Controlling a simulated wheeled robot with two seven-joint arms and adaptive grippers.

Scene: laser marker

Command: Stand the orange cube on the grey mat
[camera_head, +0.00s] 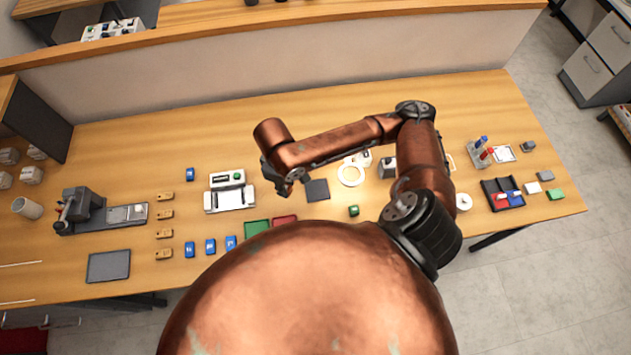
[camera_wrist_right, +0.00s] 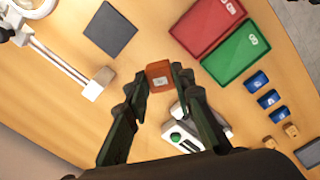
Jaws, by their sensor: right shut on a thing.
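The orange cube (camera_wrist_right: 160,75) sits between the fingertips of my right gripper (camera_wrist_right: 157,80) in the wrist view. The right gripper is shut on it. In the head view my right gripper (camera_head: 285,184) hangs over the table, just left of the dark grey mat (camera_head: 317,190), and I cannot make out the cube there. The mat also shows in the wrist view (camera_wrist_right: 110,30), up and left of the cube, and is bare. The cube and mat appear apart. My left gripper is not in view.
A white device (camera_head: 230,192) stands left of the gripper. A green tray (camera_head: 257,228) and a red tray (camera_head: 285,220) lie in front, partly hidden by my body.

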